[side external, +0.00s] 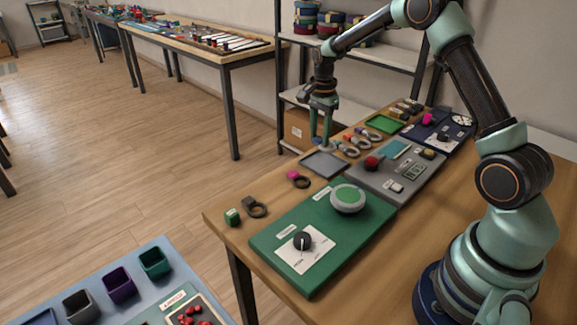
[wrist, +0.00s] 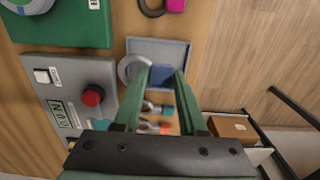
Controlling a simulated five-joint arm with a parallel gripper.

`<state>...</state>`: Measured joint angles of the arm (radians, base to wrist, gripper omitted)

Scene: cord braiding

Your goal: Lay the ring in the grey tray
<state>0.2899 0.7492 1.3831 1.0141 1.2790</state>
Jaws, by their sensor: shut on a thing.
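The grey tray (wrist: 175,50) lies on the wooden table; it also shows in the side external view (side external: 318,168). My gripper (side external: 325,138) is over the tray, pointing down. In the wrist view its two green fingers (wrist: 167,76) are shut on the ring (wrist: 125,70), a pale grey loop with a blue block (wrist: 161,74) between the fingertips. The loop overlaps the tray's left edge in the wrist view. I cannot tell whether the ring touches the tray.
A green panel with a dial (side external: 290,275) and a grey panel with a red button (wrist: 91,97) stand close by.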

